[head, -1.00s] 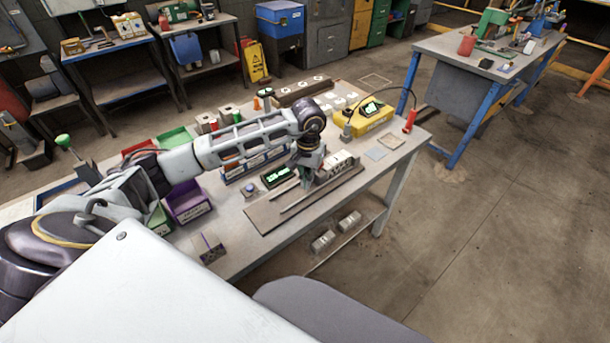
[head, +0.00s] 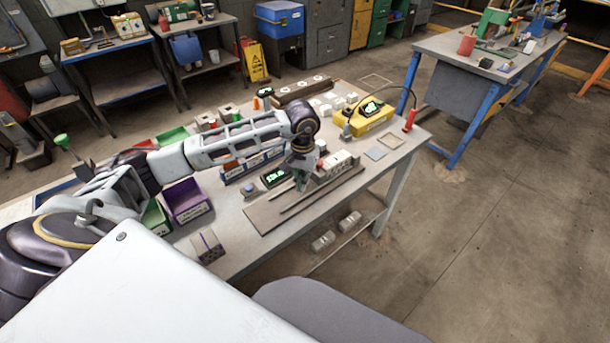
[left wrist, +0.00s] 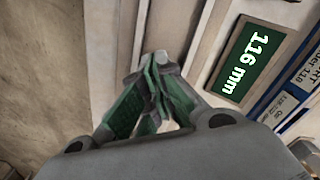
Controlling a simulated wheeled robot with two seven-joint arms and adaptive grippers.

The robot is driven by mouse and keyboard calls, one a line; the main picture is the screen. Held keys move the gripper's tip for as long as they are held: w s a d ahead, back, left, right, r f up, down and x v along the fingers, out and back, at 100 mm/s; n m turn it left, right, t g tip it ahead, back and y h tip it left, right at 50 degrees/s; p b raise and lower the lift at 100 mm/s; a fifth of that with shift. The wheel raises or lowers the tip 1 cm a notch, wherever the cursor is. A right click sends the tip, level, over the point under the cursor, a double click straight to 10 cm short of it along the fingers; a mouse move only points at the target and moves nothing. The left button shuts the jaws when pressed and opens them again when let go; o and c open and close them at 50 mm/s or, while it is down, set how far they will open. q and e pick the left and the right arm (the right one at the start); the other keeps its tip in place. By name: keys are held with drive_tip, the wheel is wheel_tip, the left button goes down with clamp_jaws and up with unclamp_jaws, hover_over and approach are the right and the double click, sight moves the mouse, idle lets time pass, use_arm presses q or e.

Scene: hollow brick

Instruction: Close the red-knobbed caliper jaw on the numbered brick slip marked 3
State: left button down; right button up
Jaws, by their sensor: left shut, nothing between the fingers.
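The caliper bench (head: 262,214), a dark flat base with a long rail, lies along the table's front edge. White brick pieces (head: 342,159) stand at its right part; their numbers are too small to read. My left gripper (head: 300,181) is low over the base, just left of these pieces. In the left wrist view its green-padded fingers (left wrist: 155,66) meet at the tips, shut and empty. A small red part (head: 320,163) shows beside the gripper; I cannot tell if it is the jaw's knob.
A yellow box (head: 363,121) with a green display and cable stands behind right. A purple bin (head: 187,203) is at left. A small brick block (head: 207,247) lies at the front left. My right gripper is out of view.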

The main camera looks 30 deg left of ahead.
use_arm(q)
drive_tip(key=shift+r, duration=0.15)
idle(0.3)
wheel_tip(320, 180, up, 8)
drive_tip(key=p, duration=0.3)
idle(1.0)
idle(0.7)
